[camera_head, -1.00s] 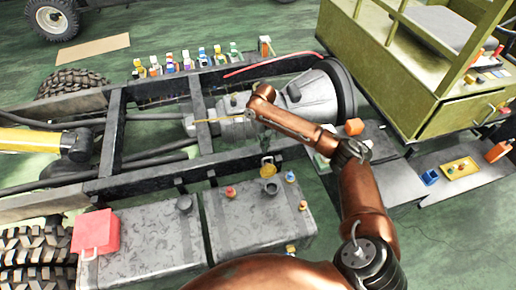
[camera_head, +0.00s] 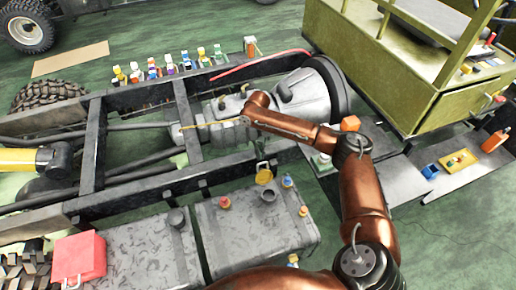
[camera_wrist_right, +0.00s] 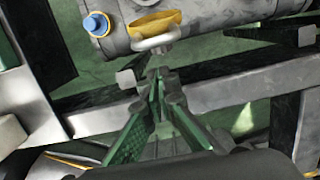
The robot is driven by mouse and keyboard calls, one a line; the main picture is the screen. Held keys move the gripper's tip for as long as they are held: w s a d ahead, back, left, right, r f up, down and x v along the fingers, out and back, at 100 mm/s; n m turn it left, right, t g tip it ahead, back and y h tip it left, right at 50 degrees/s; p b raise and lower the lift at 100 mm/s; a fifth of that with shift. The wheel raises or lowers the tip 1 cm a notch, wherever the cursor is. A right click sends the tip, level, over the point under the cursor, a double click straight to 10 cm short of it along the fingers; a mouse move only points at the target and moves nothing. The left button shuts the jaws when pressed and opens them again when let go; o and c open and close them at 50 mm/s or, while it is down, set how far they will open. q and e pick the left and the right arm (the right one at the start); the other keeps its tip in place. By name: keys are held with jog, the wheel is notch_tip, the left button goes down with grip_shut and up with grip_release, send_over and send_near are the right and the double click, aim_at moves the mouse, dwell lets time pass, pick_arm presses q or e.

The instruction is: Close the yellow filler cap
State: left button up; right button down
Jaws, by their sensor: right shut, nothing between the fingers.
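The yellow filler cap (camera_head: 264,175) stands tipped up behind the dark open filler neck (camera_head: 268,194) on the right grey tank (camera_head: 240,240). A pale ring-shaped handle rises from the cap. In the right wrist view the cap (camera_wrist_right: 155,22) is near the top, with the handle just below it. My right gripper (camera_wrist_right: 157,76) is shut and empty. Its fingertips point at the handle and appear just short of it; contact is hard to judge. My left gripper is not in view.
A red canister (camera_head: 79,257) stands on the left tank. The chassis rail (camera_head: 150,185) runs behind the tanks. My right arm spans the right side.

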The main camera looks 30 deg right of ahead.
jog(key=shift+s+a+r, duration=0.15)
jog(key=shift+s+r, duration=0.15)
jog(key=shift+s, duration=0.3)
jog(key=shift+s+a+r, duration=0.1)
jog(key=shift+s+r, duration=0.2)
jog(key=shift+s, duration=0.25)
